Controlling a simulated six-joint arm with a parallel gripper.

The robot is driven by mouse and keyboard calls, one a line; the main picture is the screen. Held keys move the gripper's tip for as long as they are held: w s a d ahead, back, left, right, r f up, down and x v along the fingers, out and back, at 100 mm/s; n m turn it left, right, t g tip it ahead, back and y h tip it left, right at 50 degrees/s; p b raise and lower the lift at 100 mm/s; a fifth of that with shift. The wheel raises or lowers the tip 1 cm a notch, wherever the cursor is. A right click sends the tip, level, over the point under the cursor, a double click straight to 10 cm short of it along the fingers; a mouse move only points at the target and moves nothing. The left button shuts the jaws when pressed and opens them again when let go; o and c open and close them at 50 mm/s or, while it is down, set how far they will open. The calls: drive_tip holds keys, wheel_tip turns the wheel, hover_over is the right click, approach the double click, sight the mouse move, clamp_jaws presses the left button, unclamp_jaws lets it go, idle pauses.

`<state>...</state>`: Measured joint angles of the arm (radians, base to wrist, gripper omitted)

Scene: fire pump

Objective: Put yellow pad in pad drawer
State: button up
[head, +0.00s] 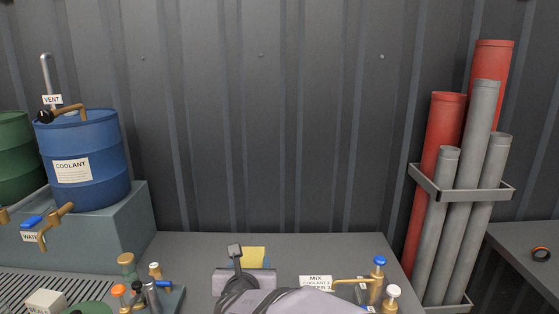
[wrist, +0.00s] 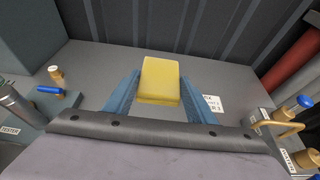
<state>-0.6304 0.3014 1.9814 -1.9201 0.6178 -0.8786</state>
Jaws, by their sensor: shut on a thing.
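The yellow pad (wrist: 159,80) is a small flat yellow block. In the wrist view it sits between the two blue fingers of my gripper (wrist: 157,98), which is shut on it. In the head view the yellow pad (head: 252,255) shows partly behind my gripper (head: 254,264) and my arm, over the grey worktop. I cannot tell whether the pad touches the worktop. No pad drawer can be made out in either view.
The worktop (head: 190,250) is bare behind the pad. At right are a label card (head: 316,283) and a brass tap with a blue knob (head: 378,270). Brass fittings (head: 127,268) stand at left. A blue coolant drum (head: 90,150) and a pipe rack (head: 425,180) flank the worktop.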

sight(251, 265)
drive_tip(key=shift+r+p, duration=0.95)
drive_tip(key=shift+r, duration=0.6)
drive_tip(key=shift+f+b, duration=4.4)
drive_tip(key=shift+f, duration=6.1)
drive_tip(key=shift+f, duration=0.2)
drive_tip(key=o, duration=1.1)
drive_tip(key=shift+r, duration=0.15)
